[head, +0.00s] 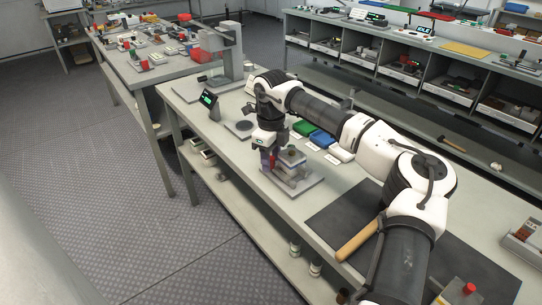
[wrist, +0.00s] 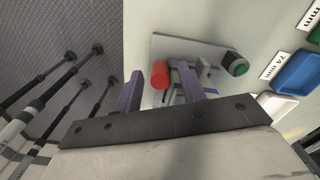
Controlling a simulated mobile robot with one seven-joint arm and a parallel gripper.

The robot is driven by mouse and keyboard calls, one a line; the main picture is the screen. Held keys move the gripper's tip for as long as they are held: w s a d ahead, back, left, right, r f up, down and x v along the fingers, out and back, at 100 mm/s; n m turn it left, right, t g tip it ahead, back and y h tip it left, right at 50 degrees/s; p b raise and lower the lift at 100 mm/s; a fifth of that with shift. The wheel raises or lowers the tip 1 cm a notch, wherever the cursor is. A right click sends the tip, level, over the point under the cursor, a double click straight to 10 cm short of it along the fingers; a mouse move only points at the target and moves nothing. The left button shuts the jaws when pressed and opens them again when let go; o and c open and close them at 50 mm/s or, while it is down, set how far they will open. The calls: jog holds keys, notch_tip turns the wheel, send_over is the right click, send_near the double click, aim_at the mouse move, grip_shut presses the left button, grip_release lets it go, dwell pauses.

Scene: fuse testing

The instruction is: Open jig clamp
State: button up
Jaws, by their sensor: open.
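The jig clamp (head: 290,170) stands on a grey base plate (head: 308,187) on the workbench, directly under my gripper. A round part with a green top (wrist: 238,66) sits on the clamp side, right of the handle. My gripper (head: 268,160) points down at the clamp; in the wrist view my gripper (wrist: 160,84) is open, its purple fingers apart. I cannot tell whether a finger touches the handle. My gripper hides part of the clamp.
Green (head: 303,128), blue (head: 322,138) and white (head: 341,154) bins stand behind the clamp. A small display (head: 209,100) and a grey press stand (head: 226,55) are to the left. A dark mat (head: 335,215) with a wooden-handled tool (head: 357,240) lies to the right.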

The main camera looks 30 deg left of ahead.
grip_shut()
dwell(0.5)
jog(key=shift+s+a+n, duration=0.1)
jog(key=shift+s+n, duration=0.75)
jog(key=shift+n, duration=0.35)
jog(key=s+n+b, duration=0.1)
jog(key=s+n, duration=0.1)
jog(key=shift+n, duration=0.3)
jog(key=s+d+n+b, duration=0.4)
jog(key=s+d+n, duration=0.1)
jog(key=n, duration=0.7)
jog(key=shift+s+d, duration=0.4)
jog(key=shift+s, duration=0.35)
